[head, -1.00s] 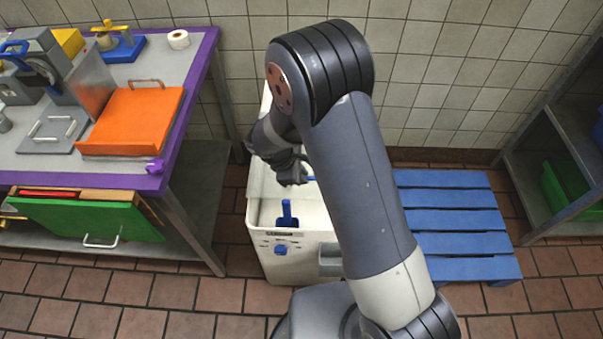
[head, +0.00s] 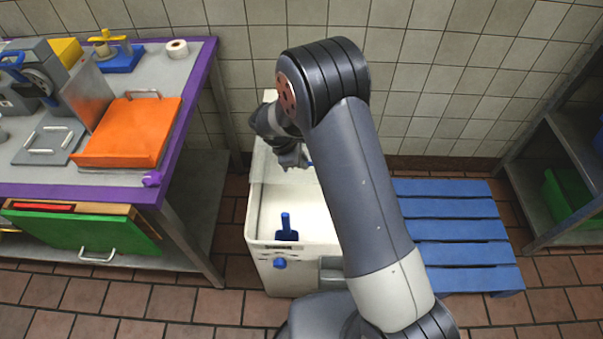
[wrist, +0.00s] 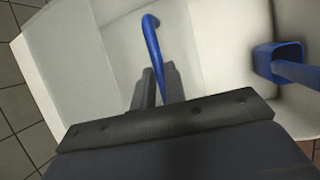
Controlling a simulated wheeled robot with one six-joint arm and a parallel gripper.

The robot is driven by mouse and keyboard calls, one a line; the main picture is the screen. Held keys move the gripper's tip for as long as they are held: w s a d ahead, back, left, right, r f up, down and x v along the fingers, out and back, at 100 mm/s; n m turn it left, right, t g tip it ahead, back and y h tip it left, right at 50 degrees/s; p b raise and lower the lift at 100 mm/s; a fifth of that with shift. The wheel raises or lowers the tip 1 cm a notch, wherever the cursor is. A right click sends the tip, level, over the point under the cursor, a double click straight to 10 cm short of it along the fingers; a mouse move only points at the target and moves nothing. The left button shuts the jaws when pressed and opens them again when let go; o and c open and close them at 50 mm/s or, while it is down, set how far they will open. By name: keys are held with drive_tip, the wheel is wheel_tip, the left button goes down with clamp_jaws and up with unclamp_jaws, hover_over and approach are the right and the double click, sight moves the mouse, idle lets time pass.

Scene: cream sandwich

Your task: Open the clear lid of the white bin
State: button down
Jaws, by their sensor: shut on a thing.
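The white bin (head: 304,286) stands on the floor beside the steel table, its front part showing past my arm. A blue scoop (head: 286,228) sits inside its front part; it also shows at the right in the wrist view (wrist: 275,62). My gripper (head: 292,160) is over the rear part of the bin. In the wrist view my gripper (wrist: 157,88) is shut on the blue handle (wrist: 153,38), which rises between the fingers. The clear lid (wrist: 165,25) is faint, and its exact angle is hard to tell. My arm hides the bin's right side.
A steel table with a purple edge (head: 190,105) stands close on the left, with an orange board (head: 128,132) on it. A blue pallet (head: 450,228) lies on the right. A tiled wall (head: 440,75) is behind the bin.

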drive_tip(key=shift+w+d, duration=0.1)
drive_tip(key=shift+w, duration=3)
drive_tip(key=c, duration=1.5)
unclamp_jaws()
drive_tip(key=shift+o, duration=0.2)
drive_tip(key=b+v, duration=0.1)
drive_tip(key=v, duration=1)
drive_tip(key=shift+f, duration=0.15)
